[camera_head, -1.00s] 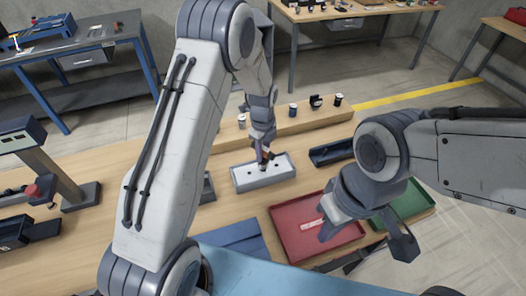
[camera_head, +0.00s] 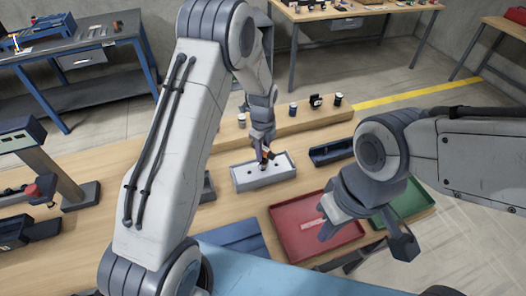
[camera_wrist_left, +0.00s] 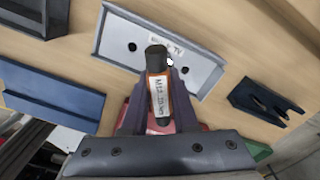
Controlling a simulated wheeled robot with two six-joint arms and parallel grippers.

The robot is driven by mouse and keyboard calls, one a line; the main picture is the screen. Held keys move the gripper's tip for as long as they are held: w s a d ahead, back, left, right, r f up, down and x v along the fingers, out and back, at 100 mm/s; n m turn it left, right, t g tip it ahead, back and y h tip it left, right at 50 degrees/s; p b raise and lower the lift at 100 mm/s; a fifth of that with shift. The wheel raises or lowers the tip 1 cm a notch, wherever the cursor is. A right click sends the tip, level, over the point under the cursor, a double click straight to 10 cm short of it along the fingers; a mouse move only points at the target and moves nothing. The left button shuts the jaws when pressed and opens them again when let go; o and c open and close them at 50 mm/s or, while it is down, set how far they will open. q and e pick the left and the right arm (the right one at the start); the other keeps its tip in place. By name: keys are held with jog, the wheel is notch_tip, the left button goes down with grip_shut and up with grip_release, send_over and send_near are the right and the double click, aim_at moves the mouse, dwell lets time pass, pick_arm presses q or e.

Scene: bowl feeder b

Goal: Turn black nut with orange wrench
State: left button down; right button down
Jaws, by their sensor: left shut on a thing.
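The orange wrench (camera_wrist_left: 158,90) has a black end and a white label. My left gripper (camera_wrist_left: 157,103) is shut around it. In the head view my left gripper (camera_head: 264,152) is over the pale grey tray (camera_head: 246,183). The tray also shows in the left wrist view (camera_wrist_left: 120,22), with two dark round spots, one on each side of the wrench's black end. I cannot tell whether either spot is the black nut. What lies under the wrench's end is hidden. My right gripper (camera_head: 362,238) is open and empty, above and beside the red tray.
The red tray (camera_head: 285,222) holds a pale strip. A green tray (camera_head: 415,200) is right of it and a blue one (camera_head: 235,240) left. A dark blue holder (camera_head: 330,152) is right of the grey tray. Small dark items stand on the raised wooden ledge behind.

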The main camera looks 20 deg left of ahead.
pick_arm(q)
jog(key=shift+f+b, duration=0.6)
jog(key=shift+f, duration=0.3)
dwell(0.4)
jog(key=shift+m, duration=1.2)
jog(key=shift+n, duration=0.6)
jog(key=shift+r+p, duration=1.95)
jog(key=shift+r, duration=0.6)
